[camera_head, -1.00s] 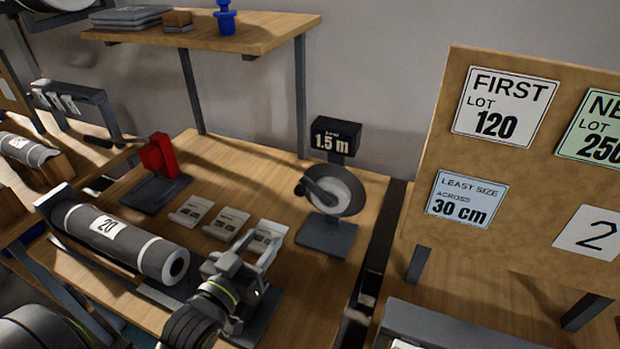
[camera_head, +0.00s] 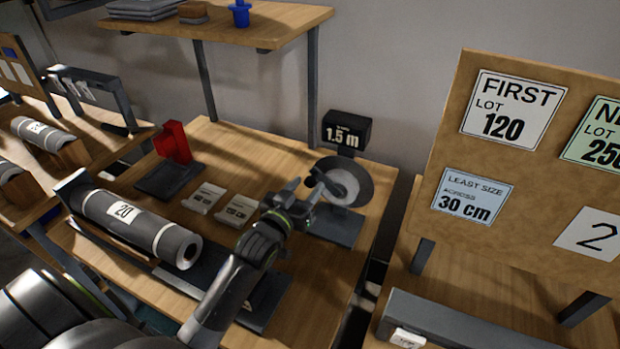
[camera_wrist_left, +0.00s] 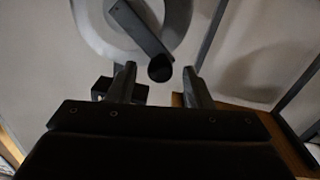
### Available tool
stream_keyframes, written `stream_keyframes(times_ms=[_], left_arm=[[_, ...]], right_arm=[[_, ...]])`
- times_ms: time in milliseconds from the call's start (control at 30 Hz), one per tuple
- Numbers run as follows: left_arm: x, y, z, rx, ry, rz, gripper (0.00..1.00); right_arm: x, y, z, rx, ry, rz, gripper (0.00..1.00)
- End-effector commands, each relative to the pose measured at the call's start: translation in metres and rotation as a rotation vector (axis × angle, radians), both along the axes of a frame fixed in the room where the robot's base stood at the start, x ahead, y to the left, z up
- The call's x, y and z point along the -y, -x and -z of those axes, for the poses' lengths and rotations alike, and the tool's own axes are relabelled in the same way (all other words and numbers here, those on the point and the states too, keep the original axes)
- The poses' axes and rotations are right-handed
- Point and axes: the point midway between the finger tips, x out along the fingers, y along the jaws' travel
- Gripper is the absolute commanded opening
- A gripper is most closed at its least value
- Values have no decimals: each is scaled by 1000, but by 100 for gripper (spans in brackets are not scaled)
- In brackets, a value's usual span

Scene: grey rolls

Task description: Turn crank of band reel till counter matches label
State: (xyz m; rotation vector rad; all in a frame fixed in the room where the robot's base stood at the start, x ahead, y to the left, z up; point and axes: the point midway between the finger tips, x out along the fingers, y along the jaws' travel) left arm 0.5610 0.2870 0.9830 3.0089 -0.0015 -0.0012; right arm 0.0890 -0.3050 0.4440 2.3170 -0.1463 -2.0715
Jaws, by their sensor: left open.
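The band reel (camera_head: 345,184) is a dark disc with a pale centre on a dark base at the back right of the wooden table. Its dark crank (camera_head: 324,184) points to the left. The counter (camera_head: 346,131) above it reads 1.5 m. My left gripper (camera_head: 301,199) is open just in front of the crank. In the left wrist view the crank's round knob (camera_wrist_left: 160,69) lies between the tips of the open left gripper (camera_wrist_left: 160,84), with gaps on both sides. Contact cannot be told. My right gripper is not in view.
A grey roll (camera_head: 140,226) tagged 20 lies in a cradle on the left. A red block stand (camera_head: 173,148) and label cards (camera_head: 237,210) are on the table. A board (camera_head: 505,205) on the right bears FIRST LOT 120 and LEAST SIZE ACROSS 30 cm. A shelf (camera_head: 270,27) stands behind.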

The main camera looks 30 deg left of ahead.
Motion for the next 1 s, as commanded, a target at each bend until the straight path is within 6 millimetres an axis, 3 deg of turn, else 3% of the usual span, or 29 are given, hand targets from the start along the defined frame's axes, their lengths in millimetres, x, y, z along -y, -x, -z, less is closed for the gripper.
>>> stream_keyframes(times_ms=[200, 567, 900, 1000], left_arm=[[0, -22, 0, 0, 0, 0, 46], [0, -26, 0, 0, 0, 0, 46], [0, -26, 0, 0, 0, 0, 3], [0, -26, 0, 0, 0, 0, 0]], right_arm=[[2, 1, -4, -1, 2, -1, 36], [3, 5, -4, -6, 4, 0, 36], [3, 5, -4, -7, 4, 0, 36], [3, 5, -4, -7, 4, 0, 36]])
